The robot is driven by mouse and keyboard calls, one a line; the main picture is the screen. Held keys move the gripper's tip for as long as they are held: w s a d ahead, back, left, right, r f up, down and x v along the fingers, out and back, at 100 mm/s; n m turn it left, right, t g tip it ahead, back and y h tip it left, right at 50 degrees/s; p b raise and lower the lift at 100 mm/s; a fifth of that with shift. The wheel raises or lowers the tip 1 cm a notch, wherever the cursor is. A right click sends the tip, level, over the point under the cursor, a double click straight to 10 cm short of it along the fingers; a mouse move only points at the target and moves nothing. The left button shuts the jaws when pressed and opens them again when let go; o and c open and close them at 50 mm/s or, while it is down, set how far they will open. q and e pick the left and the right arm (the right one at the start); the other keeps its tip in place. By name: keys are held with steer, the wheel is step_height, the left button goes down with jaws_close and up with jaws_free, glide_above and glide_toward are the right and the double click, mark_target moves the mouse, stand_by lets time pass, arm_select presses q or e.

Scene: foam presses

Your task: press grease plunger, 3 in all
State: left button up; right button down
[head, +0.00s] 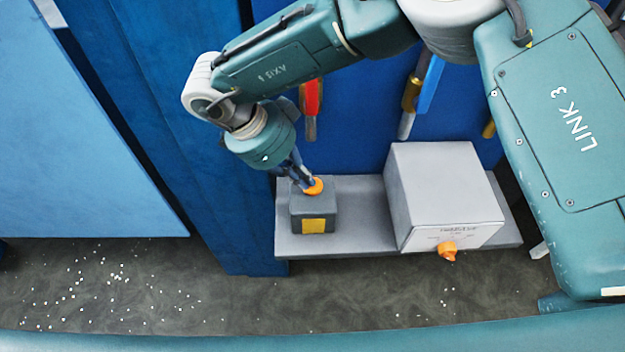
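A small dark grey block (314,208) with a yellow patch on its front stands at the left end of a grey shelf (365,238). An orange round plunger (315,186) sits on top of the block. My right gripper (309,184) points down at the plunger, its fingertips at or very near the orange top. Its fingers look close together, but I cannot tell whether they touch the plunger. My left gripper is not in view.
A light grey box (445,190) with an orange knob (447,250) on its lower front stands right of the block. Tools with red (311,97) and blue (430,85) handles hang on the blue panel behind. White bits litter the dark floor (120,285).

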steer(key=shift+f+b, duration=0.4)
steer(key=shift+f, duration=0.55)
steer(key=shift+r+p, duration=0.25)
steer(key=shift+p, duration=0.05)
steer(key=shift+s+a+r, duration=0.1)
steer(key=shift+s+a, duration=0.05)
steer(key=shift+a, duration=0.4)
steer(key=shift+s+a+r+b, duration=0.15)
steer(key=shift+a+b, duration=0.1)
steer(key=shift+a, duration=0.2)
steer(key=shift+a+r+b, duration=0.15)
steer(key=shift+a+b, duration=0.05)
steer(key=shift+a, duration=0.25)
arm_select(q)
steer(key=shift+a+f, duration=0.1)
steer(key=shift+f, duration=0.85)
arm_select(e)
steer(key=shift+a+r, duration=0.1)
steer(key=shift+r, duration=0.15)
steer(key=w+v, duration=0.1)
steer(key=v, duration=1)
steer(key=shift+s+a+r, duration=0.25)
steer(key=shift+s+r, duration=0.15)
steer(key=shift+s, duration=0.05)
steer(key=shift+f, duration=0.1)
